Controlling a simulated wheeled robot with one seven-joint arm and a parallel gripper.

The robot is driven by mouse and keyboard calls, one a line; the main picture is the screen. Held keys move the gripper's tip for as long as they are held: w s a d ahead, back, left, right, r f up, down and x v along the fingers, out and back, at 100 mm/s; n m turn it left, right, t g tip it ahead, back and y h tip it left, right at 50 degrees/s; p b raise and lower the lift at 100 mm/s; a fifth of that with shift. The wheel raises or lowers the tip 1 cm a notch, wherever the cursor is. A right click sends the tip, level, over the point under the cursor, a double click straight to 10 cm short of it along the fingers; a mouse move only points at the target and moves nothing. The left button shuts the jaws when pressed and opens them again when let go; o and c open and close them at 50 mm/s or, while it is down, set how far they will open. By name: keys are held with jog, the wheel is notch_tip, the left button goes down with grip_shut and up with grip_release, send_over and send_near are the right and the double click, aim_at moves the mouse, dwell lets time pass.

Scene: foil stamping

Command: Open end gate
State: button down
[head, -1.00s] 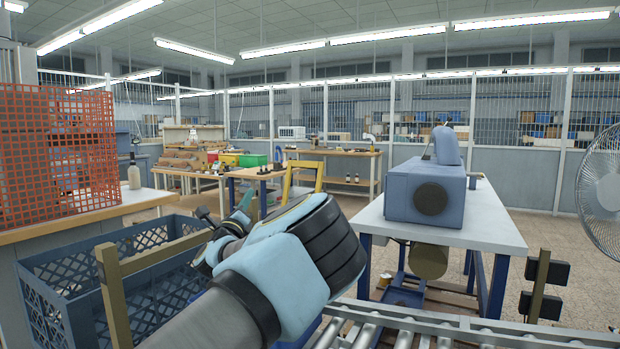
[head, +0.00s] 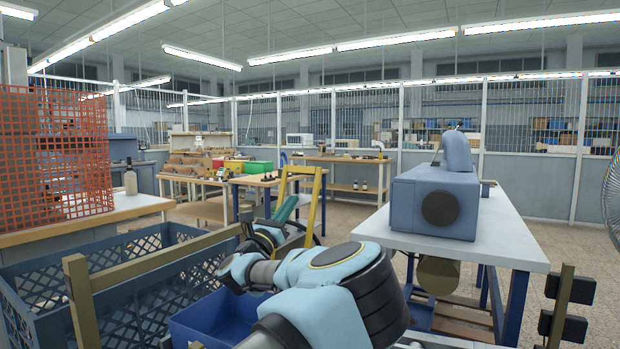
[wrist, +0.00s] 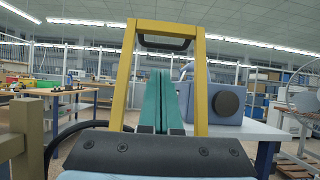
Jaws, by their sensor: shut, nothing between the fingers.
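A yellow upright frame (head: 313,205), which looks like the end gate, stands beyond my gripper in the head view. In the wrist view the frame (wrist: 201,85) is an upside-down U with a dark bar under its top. My gripper (head: 289,204) has teal fingers pressed together and empty. In the wrist view the gripper (wrist: 160,73) points up between the frame's two legs, below the top bar. I cannot tell whether it touches the frame. The frame's lower part is hidden behind my gripper and arm.
A blue crate (head: 40,277) stands at left, with an olive post and rail (head: 79,300) before it. A smaller blue bin (head: 205,322) is beside my arm. A white table (head: 500,232) with a blue machine (head: 434,203) stands at right. An orange mesh (head: 50,160) is at far left.

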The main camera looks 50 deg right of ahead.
jog(key=p+x, duration=0.4)
jog(key=x, duration=0.7)
jog(key=a, duration=0.1)
jog(key=a+p, duration=0.1)
jog(key=s+a+r+p, duration=0.1)
jog(key=shift+s+a+r, duration=0.1)
jog(key=shift+a, duration=0.2)
jog(key=s+a+r+h+b, duration=0.1)
jog(key=a+b, duration=0.5)
jog(key=b, duration=0.1)
jog(key=shift+s+r, duration=0.2)
jog(key=shift+s, duration=0.15)
jog(key=shift+a, duration=0.15)
